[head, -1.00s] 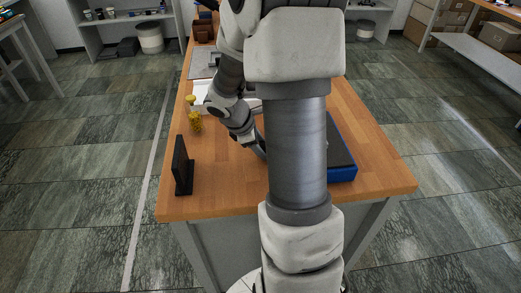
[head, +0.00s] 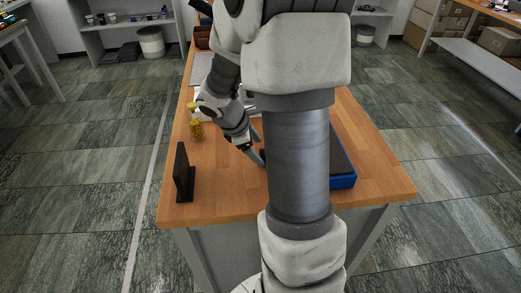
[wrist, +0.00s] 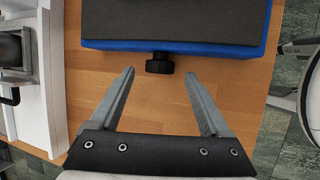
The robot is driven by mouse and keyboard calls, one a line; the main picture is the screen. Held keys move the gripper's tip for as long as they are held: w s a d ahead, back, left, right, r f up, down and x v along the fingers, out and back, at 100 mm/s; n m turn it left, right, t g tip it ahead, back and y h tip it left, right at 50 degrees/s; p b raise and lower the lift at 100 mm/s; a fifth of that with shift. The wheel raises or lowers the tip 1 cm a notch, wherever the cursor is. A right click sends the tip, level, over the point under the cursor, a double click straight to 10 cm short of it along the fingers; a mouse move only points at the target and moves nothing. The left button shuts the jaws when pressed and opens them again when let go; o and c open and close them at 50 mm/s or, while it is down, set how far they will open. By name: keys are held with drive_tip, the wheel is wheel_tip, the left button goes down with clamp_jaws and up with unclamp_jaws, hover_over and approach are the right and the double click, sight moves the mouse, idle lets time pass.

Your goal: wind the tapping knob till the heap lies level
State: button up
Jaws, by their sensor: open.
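A blue box with a dark grey top (wrist: 175,44) lies on the wooden table. A small black ridged knob (wrist: 159,63) sticks out of its side. In the head view the blue box (head: 344,181) is partly hidden behind my arm, and the knob cannot be seen. My gripper (wrist: 159,75) is open and empty, its two fingers pointing at the box. The knob is just beyond the fingertips, about midway between them, with clear gaps on both sides. In the head view my gripper (head: 258,156) is low over the table, left of the box. No heap can be made out.
A black upright stand (head: 182,172) is at the table's near left. A yellow object (head: 195,128) stands behind it. A white machine (wrist: 32,75) is at the left in the wrist view. The wooden table (head: 225,185) is bare between the stand and the box.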

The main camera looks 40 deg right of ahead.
drive_tip(key=p+v, duration=0.3)
drive_tip(key=v, duration=1.1)
